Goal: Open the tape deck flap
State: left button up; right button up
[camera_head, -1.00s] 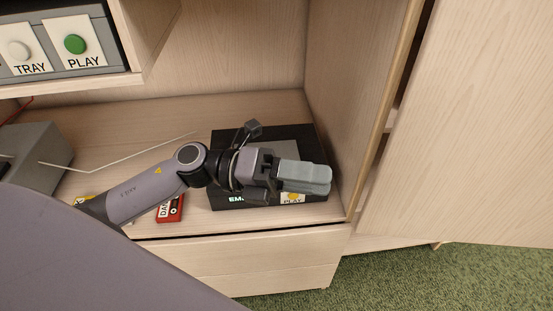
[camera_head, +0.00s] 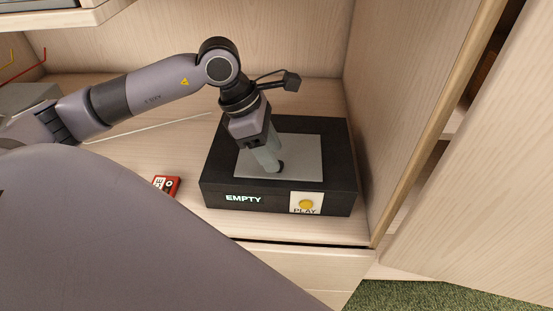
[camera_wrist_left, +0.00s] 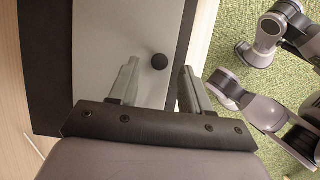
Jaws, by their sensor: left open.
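The tape deck (camera_head: 333,188) is a black box on the cabinet shelf, with a lit "EMPTY" sign and a yellow PLAY button (camera_head: 306,204) on its front. Its grey flap (camera_head: 305,160) lies flat and shut on top. A small round black knob (camera_wrist_left: 159,61) stands on the flap; in the head view it is at the fingertips. My left gripper (camera_head: 270,165) points down over the flap. In the left wrist view its two fingers (camera_wrist_left: 155,85) are open, with the knob ahead between them and nothing held. The right gripper is not clearly seen.
A red cassette (camera_head: 166,185) lies on the shelf (camera_head: 190,215) left of the deck. The cabinet's side wall (camera_head: 400,100) stands close to the deck's right. Green carpet (camera_head: 420,295) is below.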

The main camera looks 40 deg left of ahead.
pick_arm(q)
jog(key=shift+x, duration=1.35)
grip_shut()
jog(key=shift+r, duration=0.1)
